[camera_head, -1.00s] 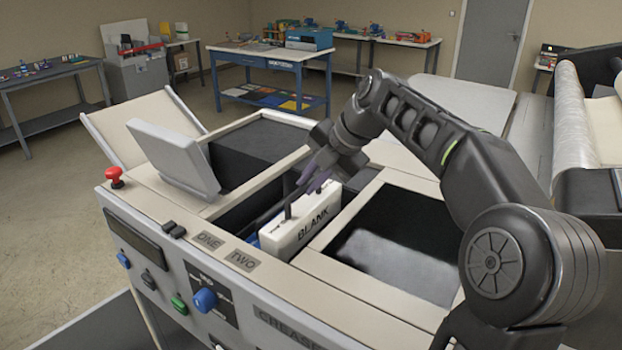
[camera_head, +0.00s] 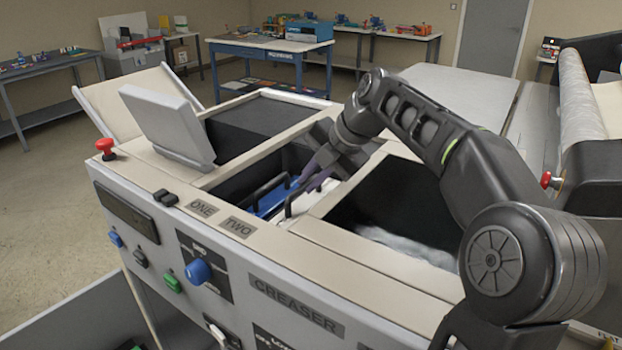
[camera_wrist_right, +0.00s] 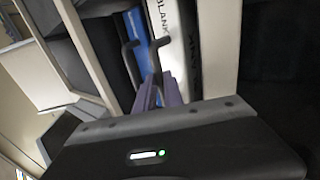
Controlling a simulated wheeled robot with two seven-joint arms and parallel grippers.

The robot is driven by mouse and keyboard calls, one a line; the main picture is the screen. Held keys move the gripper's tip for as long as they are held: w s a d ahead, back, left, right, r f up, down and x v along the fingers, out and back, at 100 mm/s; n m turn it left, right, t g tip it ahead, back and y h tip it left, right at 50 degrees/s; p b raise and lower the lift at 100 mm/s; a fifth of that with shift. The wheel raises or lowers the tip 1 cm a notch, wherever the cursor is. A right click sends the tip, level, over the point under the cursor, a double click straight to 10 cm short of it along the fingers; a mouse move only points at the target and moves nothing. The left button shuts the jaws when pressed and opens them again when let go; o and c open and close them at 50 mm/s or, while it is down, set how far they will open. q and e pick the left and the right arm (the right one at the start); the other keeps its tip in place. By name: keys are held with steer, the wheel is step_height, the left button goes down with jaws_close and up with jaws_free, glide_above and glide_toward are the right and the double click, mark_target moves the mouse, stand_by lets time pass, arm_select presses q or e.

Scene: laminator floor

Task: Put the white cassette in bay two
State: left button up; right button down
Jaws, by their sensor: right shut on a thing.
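The white cassette (camera_wrist_right: 170,20), marked BLANK, stands in the creaser's opening on the TWO side, beside the blue cassette (camera_head: 271,200). In the head view it is sunk below the rim and mostly hidden; whether it touches the bottom cannot be told. My right gripper (camera_head: 308,184) is shut on the white cassette's black handle from above. The blue cassette also shows in the right wrist view (camera_wrist_right: 137,35), with its own black handle left of my fingers (camera_wrist_right: 160,92). The bay label TWO (camera_head: 238,227) sits on the front rim. My left gripper is out of view.
The label ONE (camera_head: 202,207) is left of TWO. A tilted grey panel (camera_head: 165,120) stands left of the opening. A dark open well (camera_head: 395,205) lies to the right, past a cream divider. A red button (camera_head: 105,147) sits at the left corner.

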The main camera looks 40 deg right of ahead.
mark_target(303, 201)
steer(key=shift+f+b, duration=0.5)
steer(key=shift+f, duration=0.2)
steer(key=shift+f+b, duration=0.6)
steer(key=shift+f, duration=0.2)
stand_by(0.4)
steer(key=c, duration=1.4)
jaws_free()
steer(key=shift+o, duration=0.2)
steer(key=v, duration=0.8)
steer(key=shift+b, duration=0.3)
steer(key=shift+w+a, duration=0.1)
